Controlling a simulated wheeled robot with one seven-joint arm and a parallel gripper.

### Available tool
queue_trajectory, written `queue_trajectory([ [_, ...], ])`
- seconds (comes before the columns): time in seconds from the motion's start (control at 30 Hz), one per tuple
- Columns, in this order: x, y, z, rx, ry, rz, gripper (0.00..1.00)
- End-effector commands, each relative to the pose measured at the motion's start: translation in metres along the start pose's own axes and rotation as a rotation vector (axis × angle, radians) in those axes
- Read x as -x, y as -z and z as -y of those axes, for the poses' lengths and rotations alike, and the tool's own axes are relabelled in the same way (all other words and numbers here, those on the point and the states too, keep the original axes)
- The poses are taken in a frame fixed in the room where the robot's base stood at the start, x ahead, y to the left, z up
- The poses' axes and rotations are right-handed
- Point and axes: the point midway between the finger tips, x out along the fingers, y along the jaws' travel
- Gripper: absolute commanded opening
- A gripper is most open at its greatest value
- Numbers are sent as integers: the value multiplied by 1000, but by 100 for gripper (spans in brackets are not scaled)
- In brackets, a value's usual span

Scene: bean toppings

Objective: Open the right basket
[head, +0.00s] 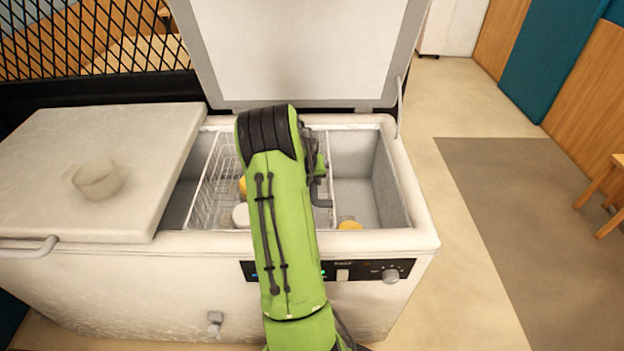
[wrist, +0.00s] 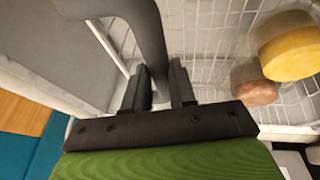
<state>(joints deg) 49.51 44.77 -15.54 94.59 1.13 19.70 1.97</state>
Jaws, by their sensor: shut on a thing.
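A white wire basket (head: 208,185) hangs inside the open right half of the chest freezer (head: 160,290). It also shows in the wrist view (wrist: 215,25), holding a yellow round item (wrist: 292,52) and a brownish one (wrist: 252,85). My gripper (wrist: 158,72) is down at the basket's right side, its fingers shut around a dark grey curved handle (wrist: 148,35). Part of this handle shows beside my arm in the head view (head: 321,196). My green arm hides the middle of the basket and most of my gripper there.
The freezer's right lid (head: 300,50) stands raised behind. The left lid (head: 90,160) is closed, with a pale bowl-like shape (head: 97,179) on it. To the right of the basket, the freezer's interior (head: 355,190) is mostly empty, with a yellow item (head: 350,225) near the front wall.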

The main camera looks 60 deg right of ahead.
Motion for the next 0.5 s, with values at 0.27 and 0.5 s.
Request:
queue_trajectory([
  [0.27, 0, 0, 1, 0, 0, 0, 0],
  [0.5, 5, 2, 24, 4, 4, 0, 0],
])
